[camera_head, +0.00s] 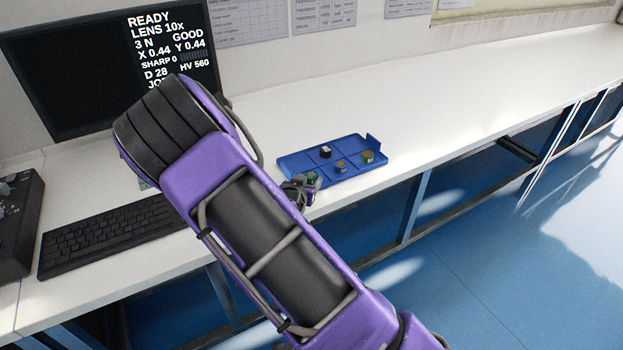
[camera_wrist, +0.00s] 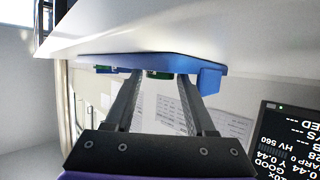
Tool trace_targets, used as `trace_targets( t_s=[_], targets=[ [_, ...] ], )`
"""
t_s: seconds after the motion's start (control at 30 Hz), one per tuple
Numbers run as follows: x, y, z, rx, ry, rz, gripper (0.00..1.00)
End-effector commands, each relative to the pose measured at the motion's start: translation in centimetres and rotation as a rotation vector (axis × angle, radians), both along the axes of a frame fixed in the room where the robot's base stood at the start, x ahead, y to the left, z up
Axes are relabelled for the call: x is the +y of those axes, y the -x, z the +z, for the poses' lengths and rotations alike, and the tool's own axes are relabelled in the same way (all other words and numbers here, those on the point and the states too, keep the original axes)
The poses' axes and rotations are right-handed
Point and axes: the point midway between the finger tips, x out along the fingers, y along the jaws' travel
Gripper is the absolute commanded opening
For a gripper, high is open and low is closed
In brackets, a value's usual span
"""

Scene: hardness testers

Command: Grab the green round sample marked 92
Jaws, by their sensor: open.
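A blue sectioned tray (camera_head: 345,142) lies on the white bench in the head view and holds several small round samples. A green sample with a brownish top (camera_head: 368,157) sits at its right side. Another green piece (camera_head: 312,177) shows at the near left corner, beside my gripper (camera_head: 302,187). No number is legible, so I cannot tell which is marked 92. In the wrist view, which is upside down, the tray (camera_wrist: 205,66) shows edge-on. My gripper (camera_wrist: 159,79) is open, its fingers pointing at the tray, with a green sample (camera_wrist: 158,75) seen between the fingertips.
A black-topped sample (camera_head: 325,151) and an orange-brown one (camera_head: 341,165) also sit in the tray. A monitor (camera_head: 80,70) and a keyboard (camera_head: 110,235) stand to the left. The bench (camera_head: 460,90) is clear to the right of the tray.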

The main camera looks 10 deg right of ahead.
Motion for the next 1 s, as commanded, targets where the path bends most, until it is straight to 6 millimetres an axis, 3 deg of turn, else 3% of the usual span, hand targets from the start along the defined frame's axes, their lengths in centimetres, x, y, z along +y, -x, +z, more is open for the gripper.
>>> trace_targets(
  t_s=[0.13,0.37,0.7,1.0],
  targets=[
    [-0.61,-1.08,-0.56,-0.001,0.001,-0.001,0.55],
    [-0.6,-1.19,-0.55,-0.001,0.0,0.0,0.55],
    [-0.58,-1.16,-0.55,0.0,0.0,0.0,0.0],
    [-0.57,-1.18,-0.18,-0.001,-0.001,0.001,0.0]
  ],
)
